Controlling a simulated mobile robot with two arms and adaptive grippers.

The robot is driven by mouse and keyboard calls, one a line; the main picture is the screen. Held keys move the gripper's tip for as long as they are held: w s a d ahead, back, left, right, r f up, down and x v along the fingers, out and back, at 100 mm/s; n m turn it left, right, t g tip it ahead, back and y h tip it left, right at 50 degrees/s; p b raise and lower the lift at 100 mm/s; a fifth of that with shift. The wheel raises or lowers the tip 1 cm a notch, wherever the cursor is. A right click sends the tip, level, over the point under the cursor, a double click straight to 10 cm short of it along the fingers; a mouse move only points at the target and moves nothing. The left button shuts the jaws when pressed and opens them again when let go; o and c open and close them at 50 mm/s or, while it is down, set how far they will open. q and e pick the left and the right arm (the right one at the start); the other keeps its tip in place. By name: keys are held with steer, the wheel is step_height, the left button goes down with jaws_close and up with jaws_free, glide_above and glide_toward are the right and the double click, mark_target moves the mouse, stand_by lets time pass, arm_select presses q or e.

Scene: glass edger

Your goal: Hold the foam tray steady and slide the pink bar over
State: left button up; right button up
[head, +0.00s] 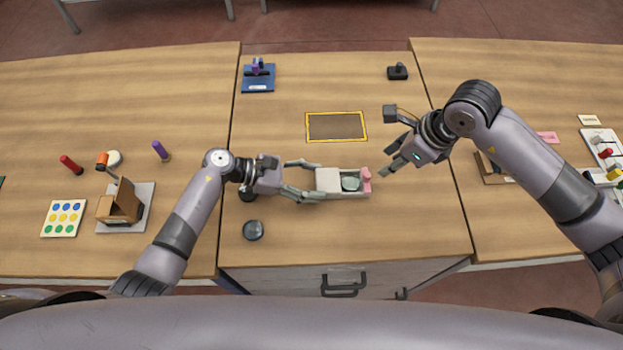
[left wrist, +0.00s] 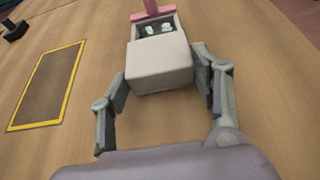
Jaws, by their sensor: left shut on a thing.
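The foam tray (head: 329,181) is a small pale box on the middle table, with an open recess toward its right end. It also shows in the left wrist view (left wrist: 160,68). The pink bar (head: 367,180) sits at the tray's right end; in the left wrist view it is the pink T shape (left wrist: 152,14) at the far end. A greenish, glassy piece (head: 351,184) lies in the recess. My left gripper (head: 317,180) is shut on the tray's left end, one finger on each side. My right gripper (head: 384,161) is just right of and behind the bar, apart from it; its finger gap is unclear.
A yellow-edged dark mat (head: 336,126) lies behind the tray. A dark round disc (head: 253,230) lies front left. A blue fixture (head: 258,78) and a small black device (head: 397,72) stand at the back. The table right of the tray's front is clear.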

steer(key=shift+d, duration=0.15)
steer(key=c, duration=0.4)
steer(key=d, duration=0.2)
steer(key=s+d+n, duration=0.1)
steer(key=d, duration=0.1)
steer(key=s+d+n, duration=0.1)
steer(key=d, duration=0.2)
steer(key=shift+f+g+y, duration=0.1)
steer(key=shift+g+y, duration=0.2)
steer(key=shift+g, duration=0.1)
jaws_close()
steer(key=shift+d, duration=0.35)
